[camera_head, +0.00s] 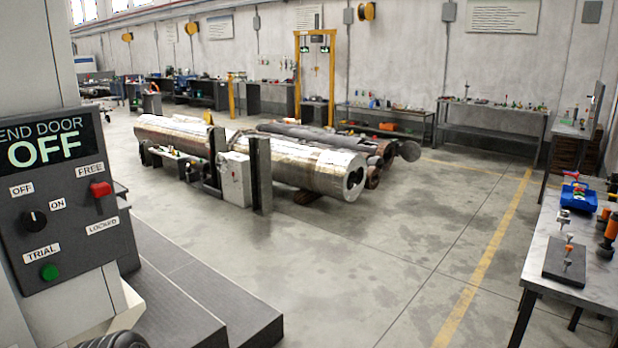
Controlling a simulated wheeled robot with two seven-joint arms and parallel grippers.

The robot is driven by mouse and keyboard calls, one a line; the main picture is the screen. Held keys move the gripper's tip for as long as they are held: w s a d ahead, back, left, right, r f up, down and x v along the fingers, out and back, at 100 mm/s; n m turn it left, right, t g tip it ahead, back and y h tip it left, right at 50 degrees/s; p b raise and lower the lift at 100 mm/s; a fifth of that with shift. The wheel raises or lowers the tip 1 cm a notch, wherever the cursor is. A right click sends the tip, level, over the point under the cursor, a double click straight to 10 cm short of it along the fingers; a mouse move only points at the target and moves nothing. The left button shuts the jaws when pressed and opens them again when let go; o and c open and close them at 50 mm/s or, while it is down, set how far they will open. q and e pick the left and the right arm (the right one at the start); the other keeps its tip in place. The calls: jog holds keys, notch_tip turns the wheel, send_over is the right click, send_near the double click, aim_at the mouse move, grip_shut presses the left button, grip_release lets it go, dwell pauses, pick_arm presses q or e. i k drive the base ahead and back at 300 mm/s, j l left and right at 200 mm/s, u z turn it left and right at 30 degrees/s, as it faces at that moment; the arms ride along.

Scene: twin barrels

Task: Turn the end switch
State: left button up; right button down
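A dark control panel (70,205) stands close at the left edge. Its display (45,145) reads "END DOOR OFF". Below the display is a round black knob (34,221), with an OFF label (22,189) above it and an ON label (58,204) to its upper right. The knob's exact pointing is too small to tell. A red switch (101,190) sits between the FREE label above and the LOCKED label below. A green button (49,272) is under the TRIAL label. Neither of my grippers is in view.
Dark grey steps (190,285) lie right of the panel. Large metal cylinders (300,165) lie mid-floor beside a grey box (236,180). A table (560,225) with small parts stands at the right. The floor between is clear.

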aim_at(32, 219)
jog(key=u, duration=1.45)
